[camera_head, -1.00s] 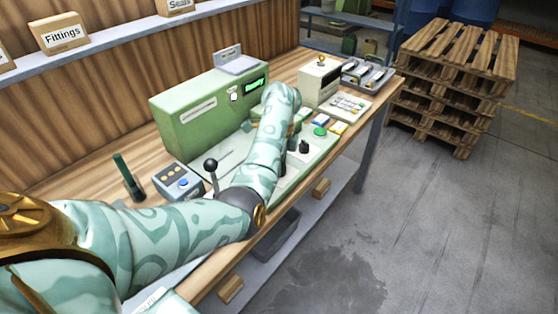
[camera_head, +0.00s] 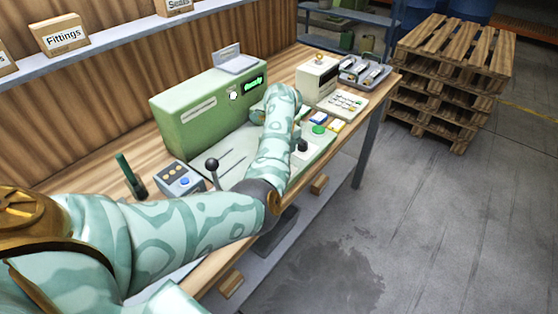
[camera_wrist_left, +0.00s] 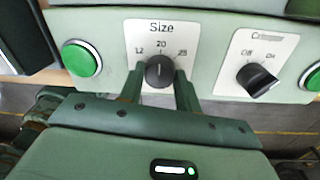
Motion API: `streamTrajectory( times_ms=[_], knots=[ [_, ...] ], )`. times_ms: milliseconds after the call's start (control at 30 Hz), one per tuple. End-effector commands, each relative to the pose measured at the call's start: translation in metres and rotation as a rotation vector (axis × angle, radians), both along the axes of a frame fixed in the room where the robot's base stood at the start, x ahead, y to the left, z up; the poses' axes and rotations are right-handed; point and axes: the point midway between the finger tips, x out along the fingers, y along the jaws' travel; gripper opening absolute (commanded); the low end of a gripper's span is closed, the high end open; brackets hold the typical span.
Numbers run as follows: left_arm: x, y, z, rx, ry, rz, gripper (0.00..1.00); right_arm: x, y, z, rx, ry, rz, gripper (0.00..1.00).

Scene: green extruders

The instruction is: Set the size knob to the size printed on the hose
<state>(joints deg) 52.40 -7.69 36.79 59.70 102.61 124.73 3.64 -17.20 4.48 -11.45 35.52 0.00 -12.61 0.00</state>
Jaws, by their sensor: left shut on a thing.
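The black Size knob (camera_wrist_left: 160,72) sits on a white label plate marked 12, 20 and a larger number at the right whose last digit is hard to read. Its pointer faces up, toward 20. The two green fingers of my left gripper (camera_wrist_left: 160,88) are on either side of the knob and shut on it. In the head view my left arm covers the gripper and the knob. The green extruder (camera_head: 190,120) has a lit green display (camera_head: 252,83), which seems to read "Ready". I cannot make out a hose with a printed size. My right gripper is not in view.
A second knob (camera_wrist_left: 257,80) marked Off and On is right of the Size knob, with a green button (camera_wrist_left: 82,58) to its left. A ball-topped lever (camera_head: 212,165) and a control box (camera_head: 180,180) stand left of my arm. A metal tray (camera_head: 364,72) is at the far right.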

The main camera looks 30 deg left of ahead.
Motion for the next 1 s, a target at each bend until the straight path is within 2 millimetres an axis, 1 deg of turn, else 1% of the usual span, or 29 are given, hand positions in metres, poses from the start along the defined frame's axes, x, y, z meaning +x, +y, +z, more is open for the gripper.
streamTrajectory(
  times_ms=[367,400,433,467,767,867,967,1000],
  knots=[
    [0.0,0.0,0.0,0.0,0.0,-0.004,0.1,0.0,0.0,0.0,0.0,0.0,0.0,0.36],
    [0.0,0.0,0.0,0.0,0.0,-0.003,0.42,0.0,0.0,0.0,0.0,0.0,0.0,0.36],
    [0.0,0.0,0.0,0.0,0.0,-0.003,0.5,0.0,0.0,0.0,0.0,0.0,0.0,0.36],
    [0.0,0.0,0.0,0.001,0.0,-0.003,0.55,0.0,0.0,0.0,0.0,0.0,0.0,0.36],
    [0.0,0.0,0.002,0.0,-0.001,-0.003,0.55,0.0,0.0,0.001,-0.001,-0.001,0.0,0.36],
    [0.001,0.0,0.013,0.0,-0.003,-0.002,0.55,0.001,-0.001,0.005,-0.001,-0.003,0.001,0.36],
    [0.002,0.0,0.034,0.0,-0.005,-0.002,0.55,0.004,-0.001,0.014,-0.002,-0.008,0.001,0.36],
    [0.003,0.0,0.044,0.0,-0.006,-0.001,0.55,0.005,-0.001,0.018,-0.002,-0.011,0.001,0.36]
  ],
)
